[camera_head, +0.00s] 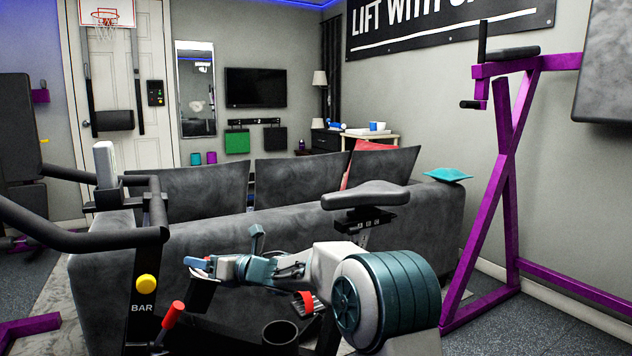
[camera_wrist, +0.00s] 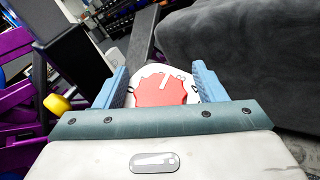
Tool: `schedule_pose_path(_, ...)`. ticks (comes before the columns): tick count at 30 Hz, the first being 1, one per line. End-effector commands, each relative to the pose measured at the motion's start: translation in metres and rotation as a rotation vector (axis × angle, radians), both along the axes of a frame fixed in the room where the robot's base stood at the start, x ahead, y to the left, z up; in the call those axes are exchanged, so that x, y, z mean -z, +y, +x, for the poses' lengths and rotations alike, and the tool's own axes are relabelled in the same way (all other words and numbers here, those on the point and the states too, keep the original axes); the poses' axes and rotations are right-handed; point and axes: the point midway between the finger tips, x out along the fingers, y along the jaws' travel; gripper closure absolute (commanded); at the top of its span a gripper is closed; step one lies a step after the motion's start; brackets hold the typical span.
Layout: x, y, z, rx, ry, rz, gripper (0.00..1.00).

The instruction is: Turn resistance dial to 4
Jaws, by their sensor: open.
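The resistance dial (camera_wrist: 160,93) is a red knob with a scalloped edge and a white pointer line near its top. The near edge of the dial is hidden behind my gripper body in the wrist view.
The bike's handlebar (camera_head: 85,240), yellow knob (camera_head: 146,284) and red lever (camera_head: 173,314) are left of my gripper. The bike seat (camera_head: 373,194) is to its right. A grey sofa (camera_head: 420,222) stands behind, and a purple rack (camera_head: 508,190) at right.

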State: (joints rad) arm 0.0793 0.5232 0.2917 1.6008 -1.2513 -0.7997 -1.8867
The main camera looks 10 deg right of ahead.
Motion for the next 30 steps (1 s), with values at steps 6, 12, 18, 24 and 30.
schedule_pose_path(6,-0.005,0.0,-0.001,-0.163,-0.077,0.024,0.36)
schedule_pose_path(12,-0.003,-0.034,-0.019,-0.171,-0.083,0.022,0.36)
schedule_pose_path(18,-0.003,-0.071,-0.037,-0.169,-0.083,0.022,0.36)
schedule_pose_path(24,-0.003,-0.107,-0.054,-0.168,-0.082,0.023,0.36)
schedule_pose_path(30,-0.028,-0.124,-0.059,-0.089,-0.008,0.036,0.36)
